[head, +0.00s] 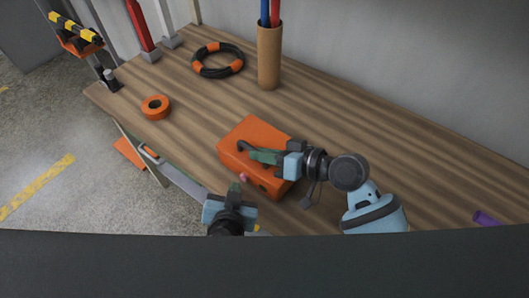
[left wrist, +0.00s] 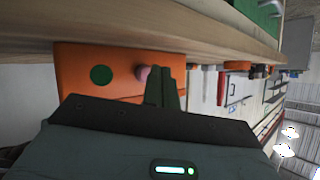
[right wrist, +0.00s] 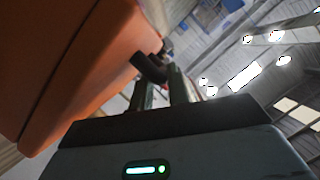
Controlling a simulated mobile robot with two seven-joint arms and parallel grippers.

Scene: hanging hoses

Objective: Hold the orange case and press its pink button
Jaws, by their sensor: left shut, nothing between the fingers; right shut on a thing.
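The orange case (head: 250,131) lies on the wooden workbench. My right gripper (head: 260,156) is shut on its dark handle (head: 243,146); the handle also shows at the fingertips in the right wrist view (right wrist: 150,68). The pink button (head: 243,177) is on the case's front side. In the left wrist view the button (left wrist: 143,73) sits beside a green disc (left wrist: 101,75) on the orange face. My left gripper (head: 236,188) is shut and empty, in front of the case. Its fingertips (left wrist: 165,83) appear just beside the button, partly overlapping it; I cannot tell whether they touch.
On the workbench (head: 390,140) are an orange tape roll (head: 155,107), a black-and-orange hose ring (head: 217,60), a cardboard tube (head: 269,57) and a purple item (head: 487,219). The bench to the right of the case is mostly clear.

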